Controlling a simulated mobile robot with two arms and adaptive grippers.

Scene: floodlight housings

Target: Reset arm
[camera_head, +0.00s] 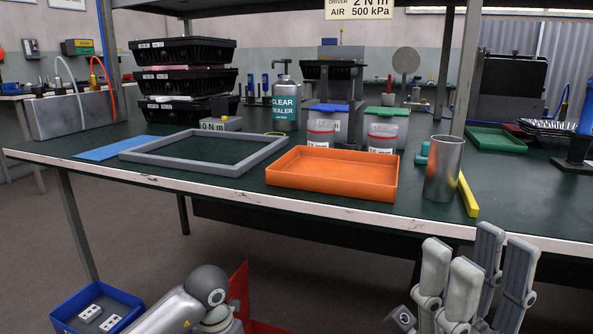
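My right gripper (476,262) is at the bottom right, in front of the workbench (300,213) and below its front edge. Its grey fingers point up and stand apart with nothing held between them. My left arm shows only as a grey link and a rounded dark joint at the bottom, left of centre. My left gripper is out of the picture. Neither arm visible here touches the bench.
On the bench are an orange tray (330,189), a grey frame (165,160), a metal cylinder (443,170), a yellow bar (467,195) and a sealer bottle (285,104). A blue bin (128,303) with white parts sits low at the left, near a red panel (239,290).

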